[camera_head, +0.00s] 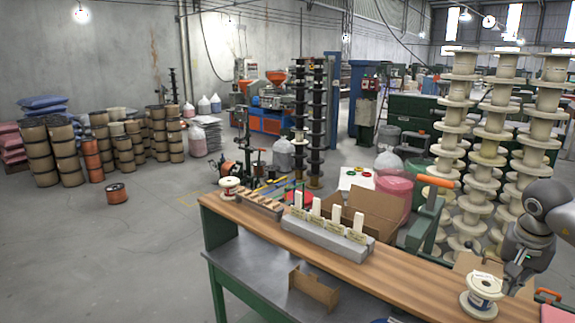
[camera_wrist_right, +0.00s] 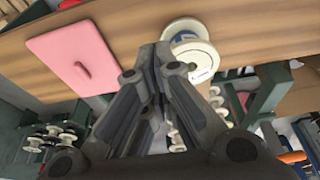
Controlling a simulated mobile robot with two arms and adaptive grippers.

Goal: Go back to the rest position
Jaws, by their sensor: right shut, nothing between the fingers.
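My right gripper (camera_head: 514,280) is at the right edge of the head view, pointing down over the right end of the wooden bench (camera_head: 385,263). In the right wrist view its fingers (camera_wrist_right: 153,55) are together and empty. A white spool (camera_head: 482,296) with a paper label stands upright on the bench, just left of the gripper. The same spool (camera_wrist_right: 192,52) shows beyond the fingertips in the wrist view, and I cannot tell how wide the gap is. My left gripper is not in view.
A grey block with white uprights (camera_head: 325,240), a wooden rack (camera_head: 258,205) and another spool (camera_head: 229,187) stand farther along the bench. A flat pink piece (camera_wrist_right: 73,58) lies on it in the wrist view. Tall spool stacks (camera_head: 490,135) rise behind.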

